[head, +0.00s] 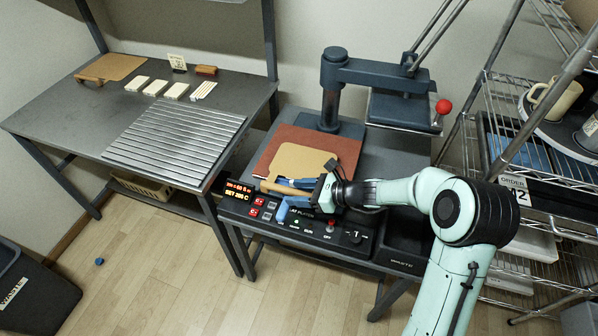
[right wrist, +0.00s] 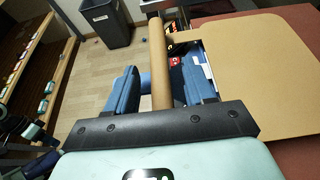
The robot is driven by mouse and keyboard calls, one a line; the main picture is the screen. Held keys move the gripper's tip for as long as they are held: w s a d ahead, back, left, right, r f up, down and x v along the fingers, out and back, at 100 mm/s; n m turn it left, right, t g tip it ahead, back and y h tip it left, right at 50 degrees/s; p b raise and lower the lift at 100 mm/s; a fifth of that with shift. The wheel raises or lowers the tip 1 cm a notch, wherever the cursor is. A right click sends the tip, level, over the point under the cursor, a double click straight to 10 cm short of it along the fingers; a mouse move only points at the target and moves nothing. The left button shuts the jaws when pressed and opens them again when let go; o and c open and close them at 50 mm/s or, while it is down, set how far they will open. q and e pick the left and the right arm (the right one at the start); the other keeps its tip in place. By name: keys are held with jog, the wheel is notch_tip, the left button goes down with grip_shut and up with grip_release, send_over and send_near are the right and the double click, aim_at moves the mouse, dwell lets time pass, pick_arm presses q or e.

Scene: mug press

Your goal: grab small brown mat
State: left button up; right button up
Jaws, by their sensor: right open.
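A small tan-brown mat (head: 298,160) with a rounded wooden handle (head: 272,188) lies on the press, over a larger reddish-brown pad (head: 338,146). The handle sticks out toward the front control panel. My right gripper (head: 288,195) is at the handle, with its blue fingers open. In the right wrist view the handle (right wrist: 159,60) runs between the two fingers (right wrist: 160,88), with gaps visible beside it. The mat (right wrist: 262,75) spreads to the right there. Whether either finger touches the handle is unclear. My left gripper is not in view.
A similar tan mat (head: 115,66) lies on the left table, near several pale blocks and a slatted metal panel (head: 175,140). The raised press plate (head: 400,108) and red-knobbed lever (head: 443,107) stand behind. A wire shelf (head: 520,150) is at right.

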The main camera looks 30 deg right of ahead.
jog(key=shift+c, duration=0.3)
grip_shut()
jog(key=shift+r, duration=0.1)
